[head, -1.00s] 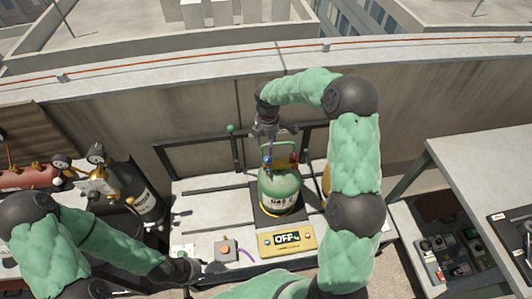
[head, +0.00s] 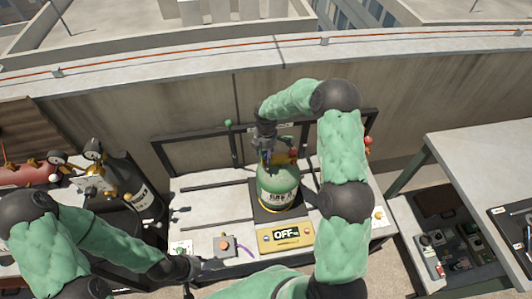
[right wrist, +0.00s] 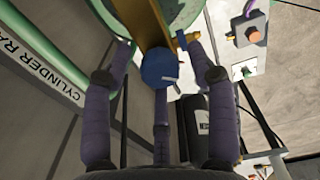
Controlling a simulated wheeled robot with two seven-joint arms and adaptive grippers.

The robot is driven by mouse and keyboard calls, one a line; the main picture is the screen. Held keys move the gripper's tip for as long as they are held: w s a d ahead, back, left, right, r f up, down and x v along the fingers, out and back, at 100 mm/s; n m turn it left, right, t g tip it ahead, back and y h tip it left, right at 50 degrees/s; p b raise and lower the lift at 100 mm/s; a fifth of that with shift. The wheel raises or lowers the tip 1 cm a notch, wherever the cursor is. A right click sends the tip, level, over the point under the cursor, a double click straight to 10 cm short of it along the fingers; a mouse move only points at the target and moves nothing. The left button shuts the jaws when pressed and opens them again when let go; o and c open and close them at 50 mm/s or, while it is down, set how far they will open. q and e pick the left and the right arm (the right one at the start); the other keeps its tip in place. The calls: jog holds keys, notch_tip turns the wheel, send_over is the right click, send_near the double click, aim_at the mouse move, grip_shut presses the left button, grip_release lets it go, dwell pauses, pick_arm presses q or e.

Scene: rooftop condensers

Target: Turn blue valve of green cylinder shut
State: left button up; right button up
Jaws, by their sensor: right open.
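The green cylinder (head: 279,192) stands upright on a dark base on the bench in the head view. My right gripper (head: 267,157) is over its top from above and hides most of the valve there. In the right wrist view the blue valve (right wrist: 159,68) sits on a brass-coloured body, between the spread fingers of my right gripper (right wrist: 158,58). The fingers are open around the valve, and I cannot tell whether any touches it. My left gripper (head: 194,268) is low at the bench's front left, away from the cylinder; its fingers are too small to read.
A yellow box marked OFF (head: 285,236) lies in front of the cylinder. A small box with an orange button (head: 224,244) is left of it. Dark cylinders with gauges (head: 94,152) stand left. A dark frame and wall are behind; a grey table (head: 490,155) is right.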

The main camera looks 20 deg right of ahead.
jog(key=c, duration=1.2)
jog(key=shift+o, duration=0.2)
